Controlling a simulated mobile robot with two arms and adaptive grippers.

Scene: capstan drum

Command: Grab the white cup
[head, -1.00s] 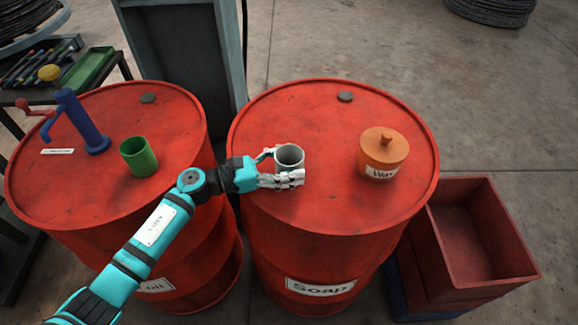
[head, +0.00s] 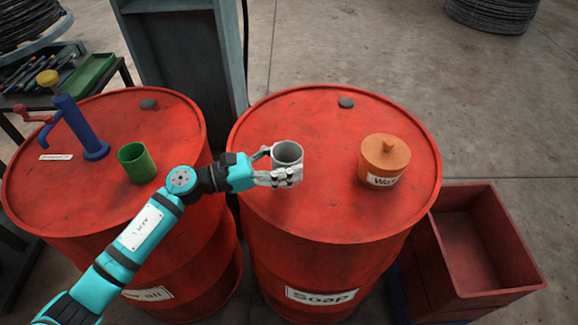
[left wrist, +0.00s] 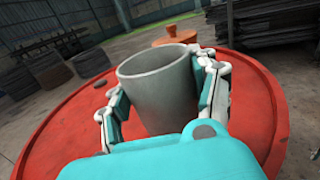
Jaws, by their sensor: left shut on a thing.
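The white cup (head: 288,154) looks light grey and stands upright at the left part of the red drum labelled Soap (head: 330,215) in the head view. My left gripper (head: 284,170) reaches in from the left and is shut on it, with fingers on either side. In the left wrist view the cup (left wrist: 160,90) sits between the two fingers (left wrist: 160,105), its open rim up. I cannot tell whether the cup's base touches the drum top. My right gripper is not in view.
An orange lidded jar (head: 384,160) stands right of the cup. On the left drum (head: 85,195) are a green cup (head: 137,163) and a blue hand pump (head: 80,128). A red crate (head: 490,285) stands at the lower right. The Soap drum's top is clear elsewhere.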

